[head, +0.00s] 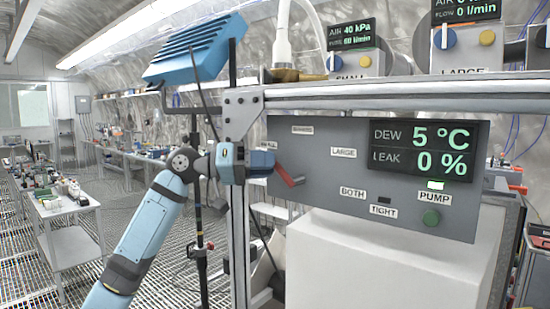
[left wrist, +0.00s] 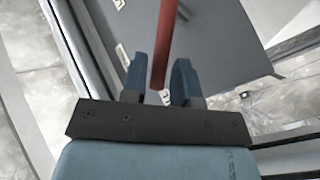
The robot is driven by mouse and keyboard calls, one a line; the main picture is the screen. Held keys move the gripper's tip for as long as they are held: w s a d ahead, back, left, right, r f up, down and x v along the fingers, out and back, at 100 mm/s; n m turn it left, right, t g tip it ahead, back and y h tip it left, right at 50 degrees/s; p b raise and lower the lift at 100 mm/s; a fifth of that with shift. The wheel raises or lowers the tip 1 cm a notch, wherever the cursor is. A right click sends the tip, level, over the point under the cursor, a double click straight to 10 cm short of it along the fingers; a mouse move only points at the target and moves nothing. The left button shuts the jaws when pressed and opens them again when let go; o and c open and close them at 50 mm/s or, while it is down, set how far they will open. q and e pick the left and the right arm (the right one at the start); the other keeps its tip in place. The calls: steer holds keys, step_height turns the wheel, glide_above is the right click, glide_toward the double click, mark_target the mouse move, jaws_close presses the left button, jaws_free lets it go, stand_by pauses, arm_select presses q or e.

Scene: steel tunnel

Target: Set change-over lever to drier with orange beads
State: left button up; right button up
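My left gripper (head: 268,162) is at the panel's left side, right at the lever. In the left wrist view the red lever (left wrist: 162,45) runs down between the two blue fingers (left wrist: 160,85). The fingers stand apart, with a gap beside the lever; firm contact does not show. I see no orange beads. My right gripper is out of view.
A display (head: 423,149) shows DEW 5 °C and LEAK 0 %. A green PUMP button (head: 431,218) sits below it. A steel frame post (head: 239,245) stands close beside my left gripper. A white box (head: 385,265) is under the panel.

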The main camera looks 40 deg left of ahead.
arm_select(q)
steer(key=shift+x, duration=1.15)
jaws_close()
steer(key=shift+r+p, duration=0.1)
steer(key=shift+p, duration=0.25)
